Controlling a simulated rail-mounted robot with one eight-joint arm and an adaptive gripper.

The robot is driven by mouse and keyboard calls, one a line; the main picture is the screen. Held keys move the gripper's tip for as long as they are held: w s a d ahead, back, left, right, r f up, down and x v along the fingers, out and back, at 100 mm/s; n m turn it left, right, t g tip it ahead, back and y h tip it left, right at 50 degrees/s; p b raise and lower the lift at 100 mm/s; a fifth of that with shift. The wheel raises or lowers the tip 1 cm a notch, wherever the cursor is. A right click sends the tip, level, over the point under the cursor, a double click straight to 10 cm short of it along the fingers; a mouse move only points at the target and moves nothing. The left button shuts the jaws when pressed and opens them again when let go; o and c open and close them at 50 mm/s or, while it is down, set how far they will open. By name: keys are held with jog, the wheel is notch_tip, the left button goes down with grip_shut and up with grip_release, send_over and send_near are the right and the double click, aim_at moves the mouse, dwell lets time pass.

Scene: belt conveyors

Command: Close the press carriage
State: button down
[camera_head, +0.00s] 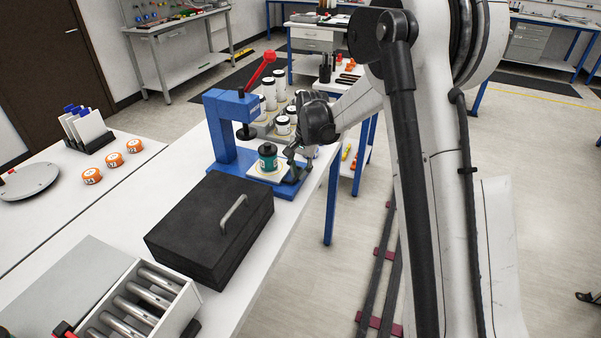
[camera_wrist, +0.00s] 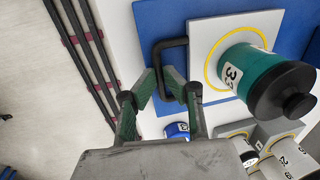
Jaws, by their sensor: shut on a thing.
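The blue press (camera_head: 222,125) with a red-knobbed lever stands on the white bench. Its carriage is a white plate (camera_head: 257,176) with a yellow ring, on the blue base. The carriage sits out toward the bench's right edge, clear of the black ram (camera_head: 246,132). A green canister (camera_head: 267,156) with a black lid stands upright on the ring; it also shows in the wrist view (camera_wrist: 245,72). My gripper (camera_head: 295,158) is at the carriage's outer side. In the wrist view its fingers (camera_wrist: 172,82) are shut on the black carriage handle (camera_wrist: 158,58).
Several white canisters (camera_head: 269,94) stand behind the press. A black lidded box (camera_head: 212,228) lies close in front of it. Orange round tins (camera_head: 113,159) and a card rack (camera_head: 88,130) are at the left. Open floor (camera_head: 290,285) lies right of the bench.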

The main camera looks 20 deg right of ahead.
aim_at(276, 167)
jog(key=w+a+b, duration=0.1)
jog(key=w+a, duration=0.3)
jog(key=a, duration=0.1)
jog(key=shift+w+a+b, duration=0.15)
jog(key=shift+a+b, duration=0.2)
jog(key=shift+w+a+r, duration=0.1)
jog(key=shift+w+a, duration=0.05)
jog(key=c, duration=1.8)
grip_release()
jog(key=shift+a, duration=0.15)
jog(key=r, duration=0.4)
jog(key=d+r, duration=0.1)
jog(key=r, duration=0.2)
jog(key=s+r, duration=0.1)
jog(key=r, duration=0.3)
jog(key=shift+s+d+r, duration=0.1)
jog(key=shift+d+r, duration=0.25)
jog(key=shift+d, duration=0.05)
